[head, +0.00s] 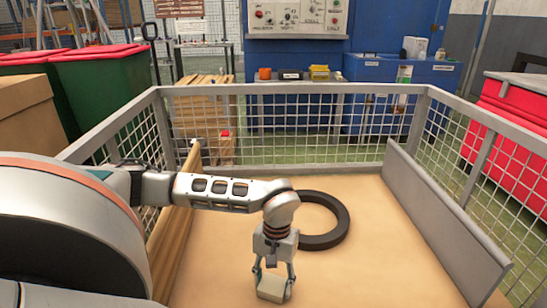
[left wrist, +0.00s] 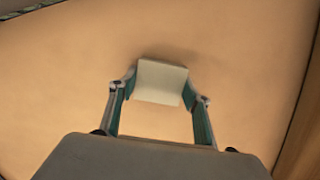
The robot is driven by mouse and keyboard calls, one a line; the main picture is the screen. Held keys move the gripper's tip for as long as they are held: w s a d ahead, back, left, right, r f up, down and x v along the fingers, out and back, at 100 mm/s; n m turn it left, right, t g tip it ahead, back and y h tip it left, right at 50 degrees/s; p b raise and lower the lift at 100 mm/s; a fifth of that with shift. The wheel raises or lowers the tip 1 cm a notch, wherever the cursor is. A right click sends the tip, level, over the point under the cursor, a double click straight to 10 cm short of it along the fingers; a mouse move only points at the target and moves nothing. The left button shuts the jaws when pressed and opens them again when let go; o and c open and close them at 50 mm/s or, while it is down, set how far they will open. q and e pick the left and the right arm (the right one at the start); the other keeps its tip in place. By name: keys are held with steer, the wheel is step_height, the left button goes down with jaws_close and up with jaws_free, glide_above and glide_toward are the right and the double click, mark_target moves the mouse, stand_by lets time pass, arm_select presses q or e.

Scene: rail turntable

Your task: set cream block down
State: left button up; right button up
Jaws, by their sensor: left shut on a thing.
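The cream block (head: 271,289) is between the fingers of my left gripper (head: 273,279), low over the tan floor of the enclosure, in the lower middle of the head view. In the left wrist view the block (left wrist: 161,82) sits between the two fingertips of the left gripper (left wrist: 160,88), which are shut on it. A soft shadow lies beside it; I cannot tell whether the block touches the floor. My right gripper is in neither view.
A dark ring (head: 338,228) lies on the tan floor (head: 385,270) just behind my left wrist. A grey panel (head: 435,225) stands at the right and a wooden board (head: 172,240) at the left. Wire mesh fencing (head: 300,115) encloses the area. The floor right of the block is clear.

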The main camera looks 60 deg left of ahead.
mark_target(275, 278)
arm_select(q)
steer(key=o, duration=1.1)
steer(key=shift+f, duration=0.1)
steer(key=shift+o, duration=0.2)
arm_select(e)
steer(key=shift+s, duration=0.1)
arm_select(q)
steer(key=shift+w+r, duration=0.1)
steer(key=shift+r, duration=0.4)
step_height(275, 278, up, 11)
steer(key=w+a+p, duration=0.1)
steer(key=p, duration=0.2)
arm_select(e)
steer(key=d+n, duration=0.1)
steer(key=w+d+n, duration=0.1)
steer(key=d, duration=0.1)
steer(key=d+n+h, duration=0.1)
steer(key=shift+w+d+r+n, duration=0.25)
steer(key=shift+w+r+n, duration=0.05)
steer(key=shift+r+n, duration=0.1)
arm_select(q)
steer(key=shift+a+r, duration=0.1)
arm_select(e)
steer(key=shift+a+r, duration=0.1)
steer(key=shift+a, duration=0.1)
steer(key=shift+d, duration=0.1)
